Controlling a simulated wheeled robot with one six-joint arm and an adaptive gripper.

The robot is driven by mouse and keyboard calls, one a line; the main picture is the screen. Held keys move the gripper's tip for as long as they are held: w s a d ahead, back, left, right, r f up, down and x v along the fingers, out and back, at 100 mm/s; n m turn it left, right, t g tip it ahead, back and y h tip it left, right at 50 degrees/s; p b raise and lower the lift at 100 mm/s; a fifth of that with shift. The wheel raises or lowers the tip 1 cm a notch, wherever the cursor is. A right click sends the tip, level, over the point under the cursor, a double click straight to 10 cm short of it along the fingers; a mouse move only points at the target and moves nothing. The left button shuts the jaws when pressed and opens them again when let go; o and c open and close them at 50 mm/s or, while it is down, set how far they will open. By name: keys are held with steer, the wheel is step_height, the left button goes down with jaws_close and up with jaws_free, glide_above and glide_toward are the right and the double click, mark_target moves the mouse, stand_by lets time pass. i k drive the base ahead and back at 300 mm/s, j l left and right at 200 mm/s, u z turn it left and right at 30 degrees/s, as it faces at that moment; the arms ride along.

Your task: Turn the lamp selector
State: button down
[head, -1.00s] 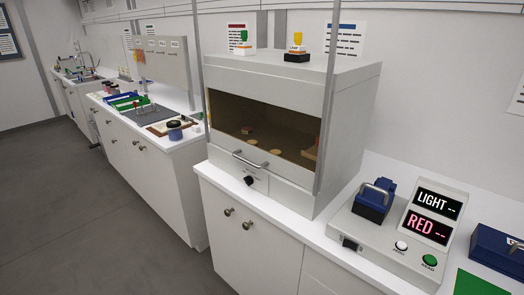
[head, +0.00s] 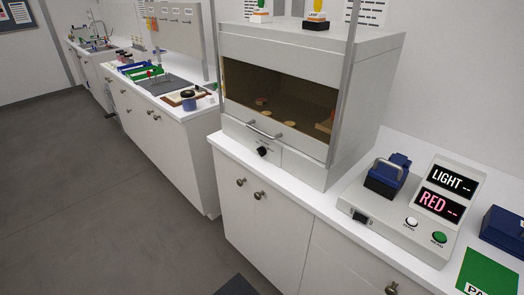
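A small black knob (head: 262,152) sits on the front panel of the grey hood cabinet (head: 305,172), below its bar handle (head: 264,130). Small lettering by the knob is too small to read, so I cannot tell for sure that it is the lamp selector. A yellow lamp (head: 319,6) on a dark base stands on top of the cabinet, cut by the upper picture edge. My gripper is not in view.
A grey meter (head: 408,232) with LIGHT and RED displays, a blue block and buttons stands on the right counter. A green card (head: 488,274) lies near it. Another counter with trays (head: 140,74) runs back left. The grey floor (head: 90,200) at left is clear.

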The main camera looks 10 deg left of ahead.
mark_target(261, 151)
steer(key=i+j, duration=0.25)
steer(key=j, duration=0.25)
steer(key=i+j+u, duration=0.15)
steer(key=j, duration=0.35)
steer(key=i+j, duration=0.35)
steer(key=i+j+u, duration=0.1)
steer(key=i+j, duration=0.15)
steer(key=j, duration=0.35)
steer(key=i+j, duration=0.25)
steer(key=j, duration=0.2)
steer(key=i+j+u, duration=0.15)
steer(key=i+j, duration=0.15)
steer(key=j, duration=0.15)
